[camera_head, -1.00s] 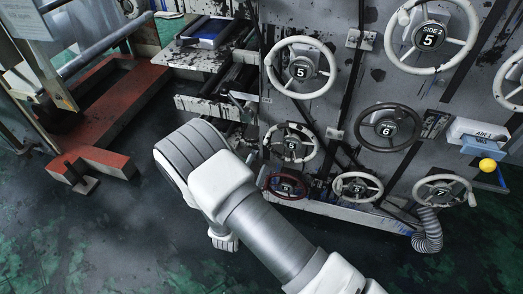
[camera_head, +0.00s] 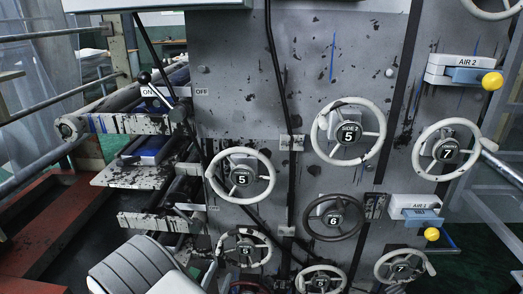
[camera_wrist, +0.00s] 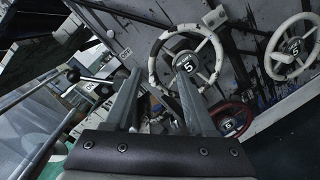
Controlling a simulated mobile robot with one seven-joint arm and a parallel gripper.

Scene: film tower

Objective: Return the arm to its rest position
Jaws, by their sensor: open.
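My gripper (camera_wrist: 160,82) shows in the wrist view with its two long grey fingers apart and nothing between them. Beyond the fingers is a white handwheel (camera_wrist: 188,58) marked 5, and I see no contact with it. In the head view part of my arm (camera_head: 140,268) shows at the lower left, in front of the machine panel (camera_head: 255,105). The gripper itself is not visible there. A lever with a black knob (camera_head: 144,77) stands by the ON and OFF labels on the panel's left; it also shows in the wrist view (camera_wrist: 73,76).
Several white handwheels, such as the one marked SIDE 2 5 (camera_head: 349,110), and a dark wheel marked 6 (camera_head: 333,217) project from the panel. Yellow knobs (camera_head: 492,81) stick out at the right. Rails (camera_head: 45,75) and a red base (camera_head: 50,225) lie left.

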